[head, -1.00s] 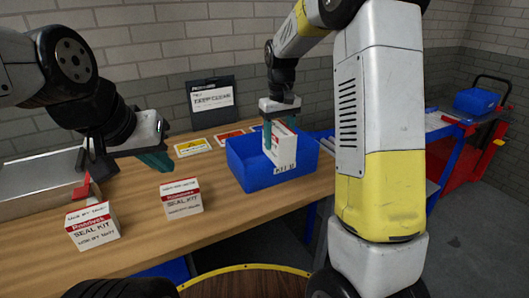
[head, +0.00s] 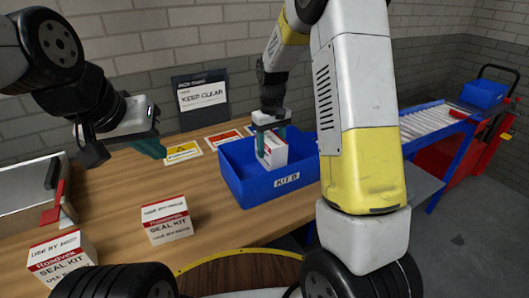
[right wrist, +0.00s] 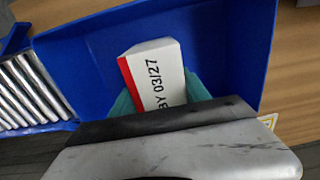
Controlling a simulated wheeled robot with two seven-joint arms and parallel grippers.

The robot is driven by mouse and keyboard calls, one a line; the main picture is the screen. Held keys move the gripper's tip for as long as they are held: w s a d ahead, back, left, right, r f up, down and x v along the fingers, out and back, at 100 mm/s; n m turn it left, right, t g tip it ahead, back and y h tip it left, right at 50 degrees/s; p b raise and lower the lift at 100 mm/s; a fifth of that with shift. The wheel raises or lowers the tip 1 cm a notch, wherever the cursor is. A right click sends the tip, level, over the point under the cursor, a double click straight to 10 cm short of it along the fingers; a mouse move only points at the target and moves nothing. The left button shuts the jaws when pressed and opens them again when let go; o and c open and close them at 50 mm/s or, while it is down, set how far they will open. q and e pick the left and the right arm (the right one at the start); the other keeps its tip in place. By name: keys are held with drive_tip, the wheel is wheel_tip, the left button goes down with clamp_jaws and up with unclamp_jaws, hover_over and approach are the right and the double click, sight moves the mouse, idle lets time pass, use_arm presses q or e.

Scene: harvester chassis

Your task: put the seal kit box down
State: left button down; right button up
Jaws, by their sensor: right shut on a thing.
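My right gripper (head: 271,137) is shut on a white seal kit box (head: 274,153) with a red stripe. It holds the box upright within the walls of the blue bin (head: 262,193), labelled KIT B. In the right wrist view the box (right wrist: 157,75) sits between the teal fingers, with the bin (right wrist: 90,62) around it. I cannot tell whether it touches the bin's floor. My left gripper (head: 150,147) hangs over the table at the left, apart from everything; its finger gap is unclear.
Two more seal kit boxes stand on the wooden table (head: 215,213), one near the middle (head: 167,222) and one at the front left (head: 62,262). Flat warning cards (head: 182,152) and a KEEP CLEAR sign (head: 203,97) are behind. A roller conveyor (head: 430,122) is at the right.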

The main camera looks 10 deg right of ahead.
drive_tip(key=shift+f, duration=2.6)
drive_tip(key=o, duration=1.6)
drive_tip(key=shift+f, duration=0.1)
drive_tip(key=shift+c, duration=0.2)
